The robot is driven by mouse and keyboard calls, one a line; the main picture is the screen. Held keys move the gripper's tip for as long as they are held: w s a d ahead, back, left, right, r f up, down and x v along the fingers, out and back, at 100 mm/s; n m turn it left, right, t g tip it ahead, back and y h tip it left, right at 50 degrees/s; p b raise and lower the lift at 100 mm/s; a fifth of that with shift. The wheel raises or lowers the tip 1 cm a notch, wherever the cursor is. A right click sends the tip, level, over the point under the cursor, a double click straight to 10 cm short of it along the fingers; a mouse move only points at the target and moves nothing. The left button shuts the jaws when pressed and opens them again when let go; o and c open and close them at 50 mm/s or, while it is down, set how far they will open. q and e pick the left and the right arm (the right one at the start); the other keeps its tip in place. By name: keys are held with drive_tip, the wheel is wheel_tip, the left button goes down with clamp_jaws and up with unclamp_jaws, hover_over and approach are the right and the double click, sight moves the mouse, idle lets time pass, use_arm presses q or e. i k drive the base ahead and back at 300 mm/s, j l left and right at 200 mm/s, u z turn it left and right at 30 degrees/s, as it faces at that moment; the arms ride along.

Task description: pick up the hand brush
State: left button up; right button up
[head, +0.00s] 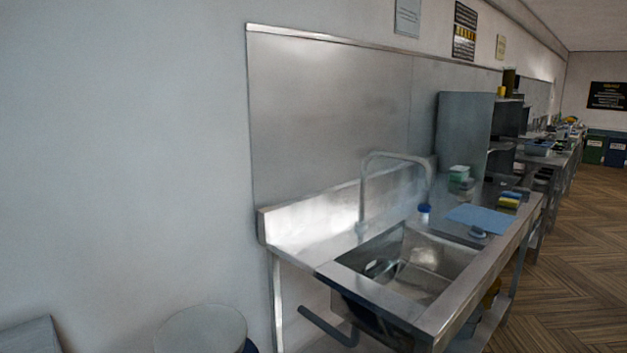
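I cannot make out a hand brush for certain in the head view. A small greyish object (477,232) lies on the steel counter by the front edge of a blue cloth or board (482,218); it is too small to identify. A dark round item (379,269) lies inside the sink (430,280), partly hidden by the sink wall. Neither of my grippers is in view.
A tall faucet (394,155) rises behind the sink. A blue-capped container (424,212), yellow-and-blue sponges (510,199) and a green-and-white stack (459,174) stand on the counter. A round lid (201,330) is at the lower left. The wooden floor (570,270) at right is clear.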

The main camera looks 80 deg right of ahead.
sight(468, 187)
drive_tip(key=z, duration=3.4)
drive_tip(key=i+l+z, duration=0.3)
drive_tip(key=i+l, duration=0.25)
drive_tip(key=i+l+z, duration=0.15)
drive_tip(key=i+l, duration=0.15)
drive_tip(key=i, duration=0.25)
drive_tip(key=i+l+z, duration=0.15)
drive_tip(key=i, duration=0.4)
drive_tip(key=i+l+z, duration=0.1)
drive_tip(key=i+l, duration=0.15)
drive_tip(key=i, duration=0.35)
drive_tip(key=i+u, duration=0.2)
drive_tip(key=i, duration=0.3)
drive_tip(key=i+u, duration=0.2)
drive_tip(key=i, duration=0.25)
drive_tip(key=i+l+u, duration=0.2)
drive_tip(key=i, duration=0.25)
drive_tip(key=i+j+u, duration=0.15)
drive_tip(key=i+u, duration=0.15)
drive_tip(key=u, duration=0.15)
drive_tip(key=i+u, duration=0.3)
drive_tip(key=u, duration=0.2)
drive_tip(key=i+l+u, duration=0.1)
drive_tip(key=i+u, duration=0.2)
drive_tip(key=u, duration=0.15)
drive_tip(key=i+l, duration=0.1)
drive_tip(key=l, duration=1.4)
